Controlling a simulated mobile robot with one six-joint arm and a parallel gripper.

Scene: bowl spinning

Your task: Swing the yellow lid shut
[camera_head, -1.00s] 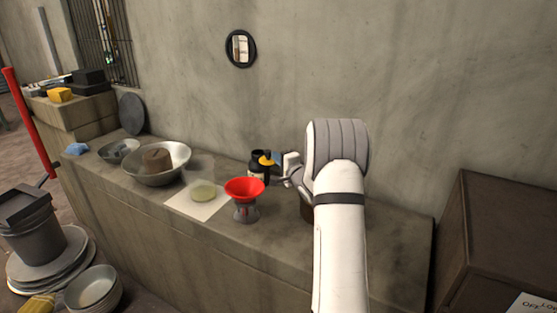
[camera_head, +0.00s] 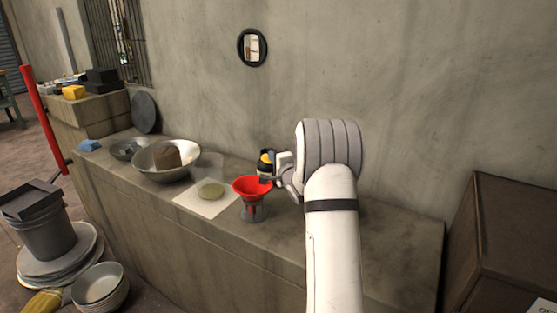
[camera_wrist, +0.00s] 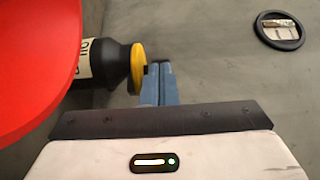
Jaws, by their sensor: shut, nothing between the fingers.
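The black bottle (camera_head: 264,170) with the yellow lid (camera_head: 267,158) stands on the counter behind the red funnel, partly hidden by the funnel and my gripper. In the wrist view the bottle (camera_wrist: 106,64) lies sideways in the picture, and the lid (camera_wrist: 138,68) is a thin yellow disc at its neck end. I cannot tell whether the lid is fully down. My gripper (camera_wrist: 160,68) is shut and empty, its blue-grey fingers just beside the lid. Contact is unclear. In the head view my gripper (camera_head: 267,180) is beside the bottle, close to the funnel rim.
The red funnel (camera_head: 250,186) stands close in front of the bottle and fills the left of the wrist view. A white sheet (camera_head: 192,203) and a metal bowl (camera_head: 145,165) lie further left. The wall (camera_head: 400,110) is close behind. The counter's right end (camera_head: 400,235) is clear.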

